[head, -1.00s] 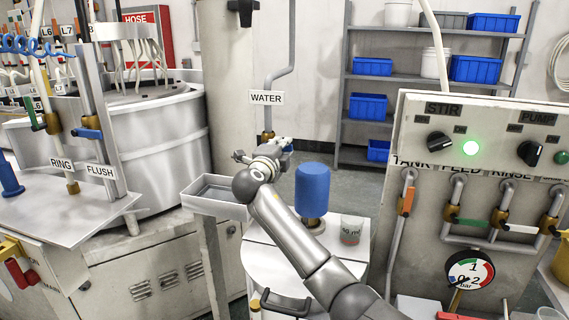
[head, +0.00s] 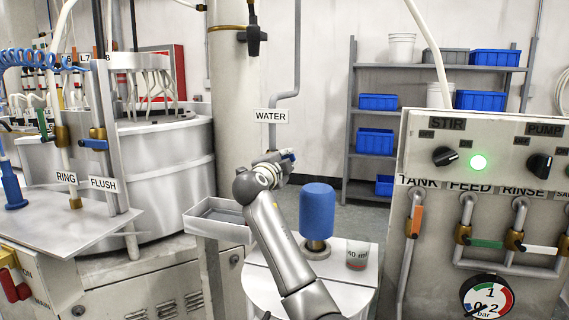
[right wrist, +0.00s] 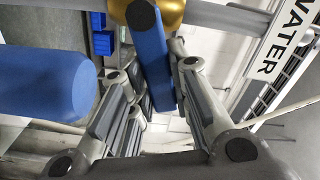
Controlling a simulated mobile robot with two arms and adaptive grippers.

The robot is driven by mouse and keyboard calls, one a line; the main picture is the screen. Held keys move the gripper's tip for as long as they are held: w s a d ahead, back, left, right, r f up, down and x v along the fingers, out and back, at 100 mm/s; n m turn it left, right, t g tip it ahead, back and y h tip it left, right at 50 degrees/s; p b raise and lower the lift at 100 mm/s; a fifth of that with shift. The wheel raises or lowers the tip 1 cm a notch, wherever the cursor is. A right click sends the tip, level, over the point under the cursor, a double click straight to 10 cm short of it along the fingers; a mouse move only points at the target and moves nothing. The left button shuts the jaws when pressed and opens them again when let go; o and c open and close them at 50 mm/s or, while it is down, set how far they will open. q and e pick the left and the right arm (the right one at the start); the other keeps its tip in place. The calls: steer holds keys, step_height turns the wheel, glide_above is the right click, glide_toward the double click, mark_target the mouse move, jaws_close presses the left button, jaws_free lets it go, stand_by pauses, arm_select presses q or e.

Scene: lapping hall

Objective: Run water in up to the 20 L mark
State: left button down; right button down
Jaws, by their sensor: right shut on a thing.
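The water valve's blue lever (right wrist: 152,55) shows in the right wrist view, joined to a brass body (right wrist: 170,12). My right gripper (right wrist: 165,100) is shut on this lever. In the head view the right gripper (head: 277,165) is at the water pipe (head: 297,60), below the WATER label (head: 270,116); it hides most of the valve there. The white tank (head: 355,291) stands below and to the right of the gripper, with a blue motor (head: 317,212) on its lid. No litre scale or water level is visible. My left gripper is out of view.
A clear beaker (head: 357,254) stands on the tank lid. A grey tray (head: 218,222) is left of my right arm. The control panel (head: 485,150) with a lit green lamp (head: 478,163) is at right. Shelves (head: 345,130) with blue bins stand behind.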

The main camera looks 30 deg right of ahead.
steer(key=shift+r, duration=0.15)
steer(key=c, duration=1.3)
jaws_free()
steer(key=v, duration=1.2)
